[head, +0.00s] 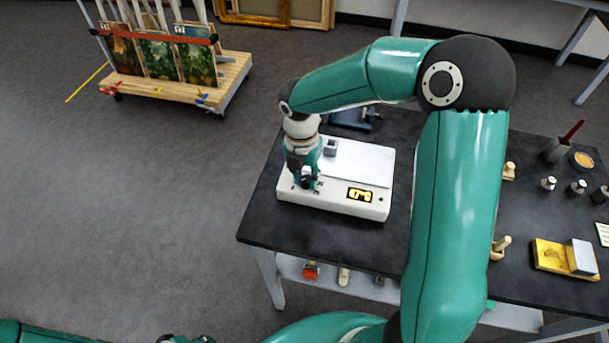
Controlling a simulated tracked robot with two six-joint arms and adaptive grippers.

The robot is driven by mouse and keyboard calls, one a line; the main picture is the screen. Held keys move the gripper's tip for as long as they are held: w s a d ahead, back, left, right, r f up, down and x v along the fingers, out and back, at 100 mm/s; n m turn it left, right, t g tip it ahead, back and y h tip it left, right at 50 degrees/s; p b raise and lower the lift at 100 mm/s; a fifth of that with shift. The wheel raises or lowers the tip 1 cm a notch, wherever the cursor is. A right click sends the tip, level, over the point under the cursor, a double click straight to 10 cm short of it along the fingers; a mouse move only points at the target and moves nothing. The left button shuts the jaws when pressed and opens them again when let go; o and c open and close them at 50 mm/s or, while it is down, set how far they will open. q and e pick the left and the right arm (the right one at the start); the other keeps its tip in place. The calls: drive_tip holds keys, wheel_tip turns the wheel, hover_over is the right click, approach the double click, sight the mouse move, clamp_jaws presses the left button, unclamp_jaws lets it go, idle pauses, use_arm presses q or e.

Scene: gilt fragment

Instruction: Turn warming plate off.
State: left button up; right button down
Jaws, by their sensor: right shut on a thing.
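The warming plate (365,207) is a white box with a pale flat top, standing at the left end of the dark table. Its small display on the front right glows orange. My right gripper (306,186) points down at the front left of the plate, shut on a small dark knob there. The gripper's fingers mostly hide the knob, so I cannot tell its setting. A small grey block (330,147) sits on the back left of the plate. Of my left arm only parts show at the bottom edge; its jaws cannot be made out.
The dark table (330,235) has a clear strip in front of the plate. To the right, past my right arm, are a yellow tray (545,258), small weights (548,183) and a dark cup (556,151). A wooden cart (225,85) with paintings stands on the floor behind.

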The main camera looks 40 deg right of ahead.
sight(302, 178)
drive_tip(key=c, duration=0.9)
unclamp_jaws()
drive_tip(key=shift+o, duration=0.2)
wheel_tip(302, 178, up, 12)
drive_tip(key=shift+w+a, duration=0.25)
drive_tip(key=shift+w, duration=0.1)
drive_tip(key=shift+f, duration=0.1)
